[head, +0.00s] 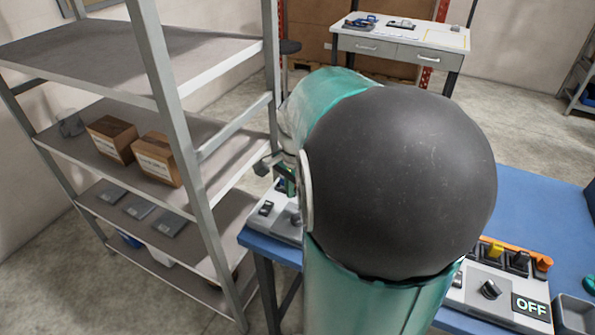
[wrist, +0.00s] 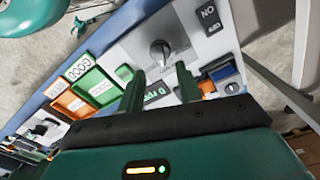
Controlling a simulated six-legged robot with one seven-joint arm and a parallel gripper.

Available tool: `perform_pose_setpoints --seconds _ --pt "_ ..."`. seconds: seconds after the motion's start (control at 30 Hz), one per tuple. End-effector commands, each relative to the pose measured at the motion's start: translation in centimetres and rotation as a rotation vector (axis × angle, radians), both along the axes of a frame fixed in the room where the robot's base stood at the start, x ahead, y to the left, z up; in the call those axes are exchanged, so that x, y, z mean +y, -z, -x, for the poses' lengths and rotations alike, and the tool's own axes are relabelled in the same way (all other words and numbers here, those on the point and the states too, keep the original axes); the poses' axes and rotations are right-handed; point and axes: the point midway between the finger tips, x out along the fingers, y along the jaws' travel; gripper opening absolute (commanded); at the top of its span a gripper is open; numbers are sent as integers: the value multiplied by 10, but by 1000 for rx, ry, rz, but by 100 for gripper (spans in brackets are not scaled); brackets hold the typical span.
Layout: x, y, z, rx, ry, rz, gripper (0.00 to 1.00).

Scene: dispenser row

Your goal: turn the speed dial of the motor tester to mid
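In the wrist view a grey panel carries a round grey dial (wrist: 160,52) with a raised grip. My gripper (wrist: 160,70) is open, with its two green fingers apart and their tips just short of the dial, one toward each side of it. Contact cannot be told. A small green-lit display (wrist: 157,95) shows between the fingers, partly hidden. In the head view my gripper (head: 286,182) is over a grey device (head: 287,228) at the left end of the blue bench, mostly hidden by my arm. No readable name marks it as the motor tester, and the dial's setting is unclear.
A second device with a black knob (head: 490,290) and an OFF sign (head: 530,308) sits at right on the blue bench (head: 540,200). A metal shelf (head: 225,150) stands close on the left.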

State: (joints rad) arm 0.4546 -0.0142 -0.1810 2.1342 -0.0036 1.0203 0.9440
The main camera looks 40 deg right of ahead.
Motion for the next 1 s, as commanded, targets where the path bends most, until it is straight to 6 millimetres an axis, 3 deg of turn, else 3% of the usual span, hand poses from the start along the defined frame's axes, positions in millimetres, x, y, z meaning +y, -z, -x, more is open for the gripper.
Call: perform_pose_setpoints --seconds 0.2,0.4,1.0 --pt "0 -49 -1 -4 0 2 35" --pt "0 -76 0 -2 0 1 35" --pt "0 -81 0 0 0 0 35"
